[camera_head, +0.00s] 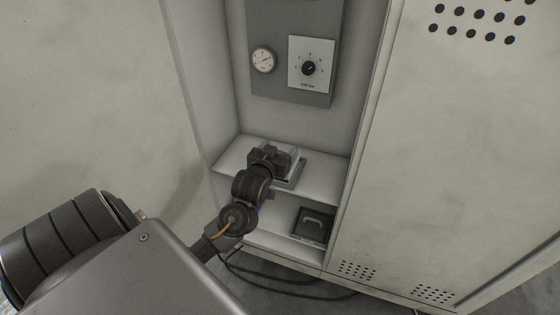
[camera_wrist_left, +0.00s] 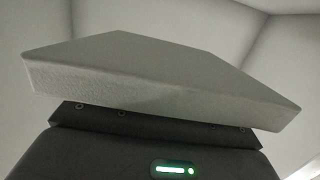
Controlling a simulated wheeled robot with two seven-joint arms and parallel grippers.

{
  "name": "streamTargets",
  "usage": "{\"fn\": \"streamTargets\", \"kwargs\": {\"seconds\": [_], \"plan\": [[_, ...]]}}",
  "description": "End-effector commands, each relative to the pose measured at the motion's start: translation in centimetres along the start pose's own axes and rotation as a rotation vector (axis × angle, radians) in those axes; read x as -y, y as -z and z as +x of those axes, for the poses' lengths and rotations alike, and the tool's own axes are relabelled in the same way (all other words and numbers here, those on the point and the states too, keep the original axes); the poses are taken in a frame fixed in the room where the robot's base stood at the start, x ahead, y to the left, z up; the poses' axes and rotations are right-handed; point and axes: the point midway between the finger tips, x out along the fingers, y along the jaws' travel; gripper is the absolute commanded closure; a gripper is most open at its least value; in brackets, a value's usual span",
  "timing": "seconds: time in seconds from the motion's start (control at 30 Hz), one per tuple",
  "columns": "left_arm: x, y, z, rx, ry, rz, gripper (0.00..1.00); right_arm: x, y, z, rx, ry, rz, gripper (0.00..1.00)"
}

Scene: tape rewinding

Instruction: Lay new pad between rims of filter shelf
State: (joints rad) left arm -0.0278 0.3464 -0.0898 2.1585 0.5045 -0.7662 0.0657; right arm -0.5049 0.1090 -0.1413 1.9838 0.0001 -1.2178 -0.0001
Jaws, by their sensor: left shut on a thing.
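The pad (camera_wrist_left: 150,70), a pale grey flat slab, fills much of the left wrist view just beyond my dark gripper body. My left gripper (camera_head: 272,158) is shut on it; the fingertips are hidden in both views. In the head view the gripper reaches into the open cabinet, over the white shelf (camera_head: 320,172). A pale block with a grey edge (camera_head: 298,174) shows beside and below the gripper there. I cannot tell pad from shelf rims at this spot, or whether the pad touches the shelf. My right gripper is not in view.
A grey panel with a round gauge (camera_head: 263,60) and a dial plate (camera_head: 312,64) is on the cabinet's back wall. A dark box with a handle (camera_head: 314,224) stands on the lower level. The cabinet side walls are close on both sides. Black cables (camera_head: 290,290) lie on the floor.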

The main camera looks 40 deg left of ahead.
Motion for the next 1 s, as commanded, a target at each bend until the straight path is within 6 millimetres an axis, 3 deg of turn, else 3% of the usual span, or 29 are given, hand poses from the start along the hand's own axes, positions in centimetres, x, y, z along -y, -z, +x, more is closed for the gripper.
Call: {"fn": "streamTargets", "kwargs": {"seconds": [0.1,0.33,0.67,0.83,1.0], "plan": [[0.9,-1.4,3.2,0.001,0.003,0.004,0.52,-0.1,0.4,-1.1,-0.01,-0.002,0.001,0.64],[1.7,-4.6,6.6,0.0,0.0,0.001,0.52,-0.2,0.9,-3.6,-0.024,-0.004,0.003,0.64],[1.9,-5.7,7.7,0.001,-0.001,0.0,0.52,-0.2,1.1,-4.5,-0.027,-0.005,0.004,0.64],[2.0,-8.1,8.3,0.002,-0.001,0.0,0.52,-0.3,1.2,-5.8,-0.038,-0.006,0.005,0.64],[2.0,-8.9,8.4,0.0,-0.001,-0.001,0.52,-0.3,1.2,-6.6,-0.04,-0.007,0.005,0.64]]}}
